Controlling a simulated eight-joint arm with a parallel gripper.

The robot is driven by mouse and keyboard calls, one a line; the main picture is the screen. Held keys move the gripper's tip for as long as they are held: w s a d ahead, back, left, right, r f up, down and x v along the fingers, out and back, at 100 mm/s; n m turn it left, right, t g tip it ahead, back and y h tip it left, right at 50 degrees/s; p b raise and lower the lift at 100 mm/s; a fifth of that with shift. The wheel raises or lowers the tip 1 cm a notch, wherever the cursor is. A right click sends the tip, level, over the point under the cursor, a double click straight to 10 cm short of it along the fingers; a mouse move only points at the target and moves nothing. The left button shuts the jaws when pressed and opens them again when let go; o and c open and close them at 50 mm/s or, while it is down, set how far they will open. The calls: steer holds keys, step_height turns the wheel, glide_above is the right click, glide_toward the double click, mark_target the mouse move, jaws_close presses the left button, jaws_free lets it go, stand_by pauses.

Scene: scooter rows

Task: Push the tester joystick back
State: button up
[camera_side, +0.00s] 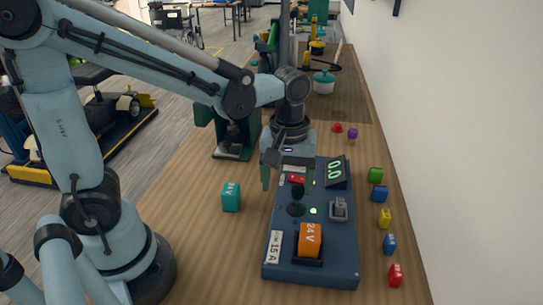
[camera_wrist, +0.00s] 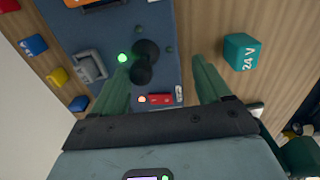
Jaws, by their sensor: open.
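The dark blue tester panel (camera_side: 339,262) lies on the wooden bench. Its black joystick (camera_side: 296,209) shows left of the lit green lamp (camera_side: 313,211); in the wrist view the joystick (camera_wrist: 146,62) has a round knob and base. My gripper (camera_side: 287,188) is above the panel, pointing down. In the wrist view my gripper (camera_wrist: 162,64) is open, with the joystick between the finger lines, nearer the left finger. I cannot tell whether that finger touches it. An orange 24 V block (camera_side: 310,239) sits in the panel's near end. The display (camera_side: 335,171) reads 0.0.
A teal 24 V block (camera_side: 231,197) stands on the bench left of the panel. Several small coloured blocks, such as a red one (camera_side: 396,275), line the right side near the wall. A grey latch-like part (camera_side: 339,208) rises from the panel. Bench left of the panel is mostly clear.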

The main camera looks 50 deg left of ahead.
steer(key=shift+s+a, duration=0.6)
steer(key=shift+d, duration=0.1)
stand_by(0.8)
steer(key=shift+w+d, duration=1.3)
steer(key=shift+w, duration=0.1)
steer(key=shift+r, duration=0.1)
steer(key=shift+r, duration=3.4)
